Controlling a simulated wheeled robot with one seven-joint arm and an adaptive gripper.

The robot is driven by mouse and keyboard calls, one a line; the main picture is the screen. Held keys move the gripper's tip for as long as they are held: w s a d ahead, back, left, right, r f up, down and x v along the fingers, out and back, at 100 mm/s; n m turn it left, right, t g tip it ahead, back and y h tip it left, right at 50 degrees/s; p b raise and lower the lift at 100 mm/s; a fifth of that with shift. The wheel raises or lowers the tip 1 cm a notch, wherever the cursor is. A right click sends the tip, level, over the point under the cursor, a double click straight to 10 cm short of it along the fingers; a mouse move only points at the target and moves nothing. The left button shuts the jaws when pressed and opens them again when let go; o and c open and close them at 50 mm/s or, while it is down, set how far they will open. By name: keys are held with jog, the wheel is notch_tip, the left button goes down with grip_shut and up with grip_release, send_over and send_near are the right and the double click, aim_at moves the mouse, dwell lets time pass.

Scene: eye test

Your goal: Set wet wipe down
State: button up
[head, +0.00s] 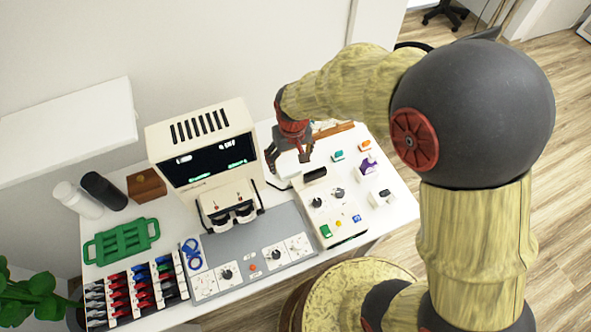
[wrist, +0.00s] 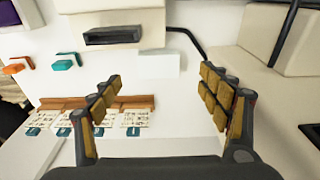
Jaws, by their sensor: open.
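My gripper (head: 290,160) is open above the white table, between the machine with the dark screen and the control box with a black slot. In the wrist view its two padded fingers (wrist: 160,98) stand wide apart, with nothing held between them. A small pale, flat rectangle (wrist: 153,65), which looks like the wet wipe, lies on the table just beyond the fingertips, beside the slotted box. It is apart from both fingers. I cannot make it out in the head view, where my gripper covers that area.
The slotted control box (head: 335,215) stands close to my gripper, as does the screen machine (head: 158,142). A wooden strip (wrist: 135,102) with several patterned cards lies below the fingers. Orange and teal pieces (head: 338,155) stand at the right. A green tray (head: 97,252) is far left.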

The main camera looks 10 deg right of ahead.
aim_at(289, 168)
jog(key=shift+w+a+f+b, duration=0.1)
jog(key=shift+w+f+b, duration=0.15)
jog(key=shift+f, duration=0.25)
jog(key=shift+w+a+f+b, duration=0.1)
jog(key=shift+w+f+b, duration=0.1)
jog(key=shift+f, duration=0.25)
jog(key=f, duration=0.2)
jog(key=f+b, duration=0.1)
jog(key=f, duration=0.1)
jog(key=f+b, duration=0.1)
jog(key=shift+w+d+f, duration=0.1)
jog(key=shift+w+f, duration=0.25)
jog(key=shift+f, duration=0.05)
jog(key=shift+r, duration=0.1)
jog(key=shift+c, duration=1.1)
jog(key=c, duration=0.7)
